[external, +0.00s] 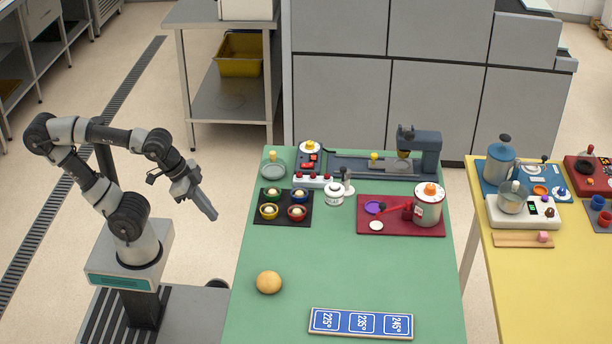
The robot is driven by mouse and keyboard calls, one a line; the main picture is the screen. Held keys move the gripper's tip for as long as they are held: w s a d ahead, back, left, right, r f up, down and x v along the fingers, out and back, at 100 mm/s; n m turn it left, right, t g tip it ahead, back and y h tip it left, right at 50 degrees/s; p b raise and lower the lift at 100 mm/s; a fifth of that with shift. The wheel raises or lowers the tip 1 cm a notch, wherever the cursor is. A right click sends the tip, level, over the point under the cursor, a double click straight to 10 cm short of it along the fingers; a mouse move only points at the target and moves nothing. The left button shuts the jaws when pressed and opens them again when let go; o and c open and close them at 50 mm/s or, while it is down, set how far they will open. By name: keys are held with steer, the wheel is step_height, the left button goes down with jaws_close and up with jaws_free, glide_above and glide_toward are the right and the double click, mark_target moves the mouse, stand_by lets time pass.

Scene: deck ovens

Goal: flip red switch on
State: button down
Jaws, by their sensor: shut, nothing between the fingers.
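A small red part (309,161), which may be the red switch, sits on a dark panel at the back left of the green table. Its on or off position is too small to tell. Just in front of it is a white strip (313,181) with several red knobs or buttons. My gripper (211,215) is shut and empty. It points down in the air left of the green table, well apart from the red part.
The green table (340,265) holds a black tray (264,219) of coloured cups, a red tray (437,230) with a pot (429,208), a tan ball (268,282) and a blue number panel (361,323). The table's middle is clear. A yellow table (520,290) stands right.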

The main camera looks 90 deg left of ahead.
mark_target(311, 164)
steer(key=w+a+r+g+p, duration=0.1)
steer(key=w+a+r+p, duration=0.75)
steer(key=w+a, duration=0.55)
steer(key=w+a+f+p, duration=0.1)
steer(key=w+a+p, duration=0.1)
steer(key=a, duration=1)
steer(key=w+a+f+p, duration=0.2)
steer(key=w+a+p, duration=0.1)
steer(key=a, duration=0.9)
steer(key=shift+w, duration=0.4)
steer(key=shift+f, duration=0.1)
steer(key=b+x, duration=0.1)
steer(key=x, duration=1.2)
steer(key=shift+f, duration=0.4)
